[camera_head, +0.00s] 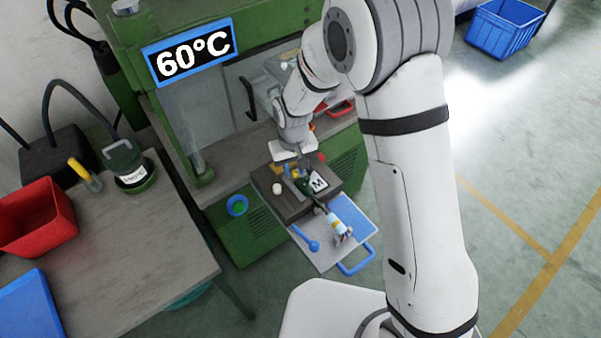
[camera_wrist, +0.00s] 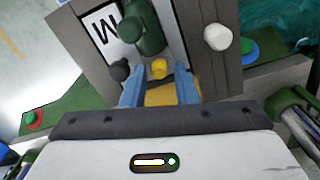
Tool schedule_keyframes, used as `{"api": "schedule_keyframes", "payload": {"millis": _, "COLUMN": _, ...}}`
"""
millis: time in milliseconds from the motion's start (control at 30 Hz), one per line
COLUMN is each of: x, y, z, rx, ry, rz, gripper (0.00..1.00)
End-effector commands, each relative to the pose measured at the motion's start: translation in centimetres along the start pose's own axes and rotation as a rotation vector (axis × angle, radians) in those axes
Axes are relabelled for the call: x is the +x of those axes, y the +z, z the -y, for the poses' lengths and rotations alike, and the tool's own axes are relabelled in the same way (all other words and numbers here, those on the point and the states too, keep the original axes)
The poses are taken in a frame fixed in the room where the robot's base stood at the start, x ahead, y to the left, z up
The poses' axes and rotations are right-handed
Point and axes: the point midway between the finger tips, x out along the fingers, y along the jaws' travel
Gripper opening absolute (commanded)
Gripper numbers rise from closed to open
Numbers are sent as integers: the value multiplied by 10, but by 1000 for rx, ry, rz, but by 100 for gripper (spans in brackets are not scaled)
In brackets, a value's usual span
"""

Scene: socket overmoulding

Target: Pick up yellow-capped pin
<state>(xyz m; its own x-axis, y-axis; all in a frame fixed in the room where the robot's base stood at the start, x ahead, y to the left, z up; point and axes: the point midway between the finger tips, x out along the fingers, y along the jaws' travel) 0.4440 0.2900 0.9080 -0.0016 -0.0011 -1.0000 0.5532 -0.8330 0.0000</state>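The yellow-capped pin (camera_wrist: 160,68) shows its round cap in the wrist view, at the edge of a dark block (camera_wrist: 192,15) with an "M" label. My gripper (camera_wrist: 160,78) has two blue fingers, one on each side of the yellow cap, with a visible gap on both sides. It is open, and a wider yellow piece (camera_wrist: 160,96) shows between the fingers, nearer to the palm. In the head view my gripper (camera_head: 291,167) is low over the dark block (camera_head: 290,206); the pin is hard to make out there.
A green cylinder (camera_wrist: 145,28), a black knob (camera_wrist: 120,70) and a white knob (camera_wrist: 217,37) stand close to the fingers. A green press (camera_head: 150,60) reading 60°C stands behind; a red bin (camera_head: 37,217) is left.

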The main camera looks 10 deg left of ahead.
Motion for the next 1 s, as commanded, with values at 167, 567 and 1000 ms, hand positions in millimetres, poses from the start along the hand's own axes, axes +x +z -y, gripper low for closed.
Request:
{"api": "schedule_keyframes", "payload": {"millis": 167, "x": 8, "y": 0, "z": 0, "rx": 0, "ry": 0, "rz": 0, "gripper": 27}}
{"api": "schedule_keyframes", "payload": {"millis": 567, "x": 7, "y": 0, "z": 1, "rx": -1, "ry": 0, "rz": -1, "gripper": 7}}
{"api": "schedule_keyframes", "payload": {"millis": 1000, "x": 4, "y": -1, "z": 1, "rx": -2, "ry": 0, "rz": -3, "gripper": 0}}
